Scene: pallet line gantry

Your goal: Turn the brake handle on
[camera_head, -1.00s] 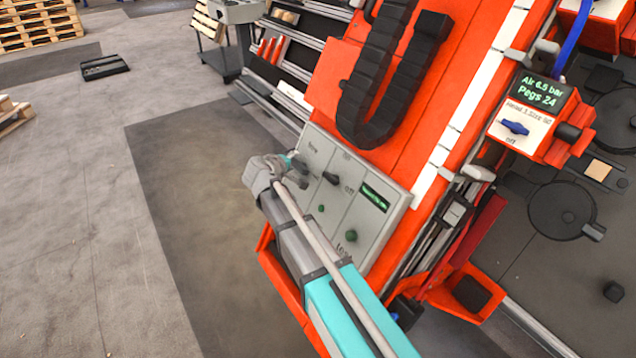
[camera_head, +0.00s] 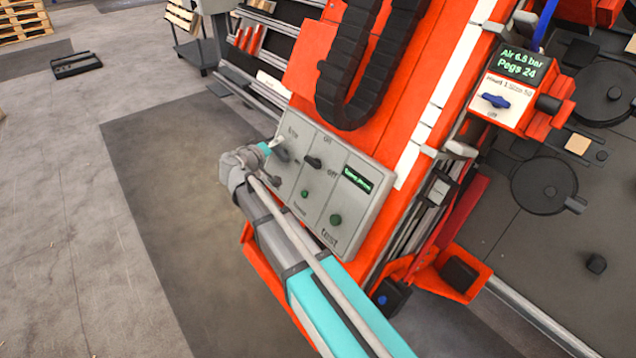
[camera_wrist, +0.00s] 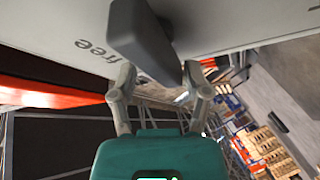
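The grey control panel (camera_head: 345,205) is on the orange gantry. The brake handle (camera_head: 282,153) is a dark grey lever at its upper left. In the wrist view the handle (camera_wrist: 142,38) is a thick bar standing out from the pale panel, with the word "free" beside it. My gripper (camera_wrist: 160,67) has its two fingers apart, one on each side of the handle's lower end. I cannot tell whether either finger touches it. In the head view my gripper (camera_head: 271,147) is at the panel's left edge, partly covering the handle's surroundings.
A second dark knob (camera_head: 312,162) with an "off" label is right of the brake handle. Green buttons (camera_head: 336,219) and a small display (camera_head: 357,180) are also on the panel. A blue knob (camera_head: 495,100) sits on a box farther right.

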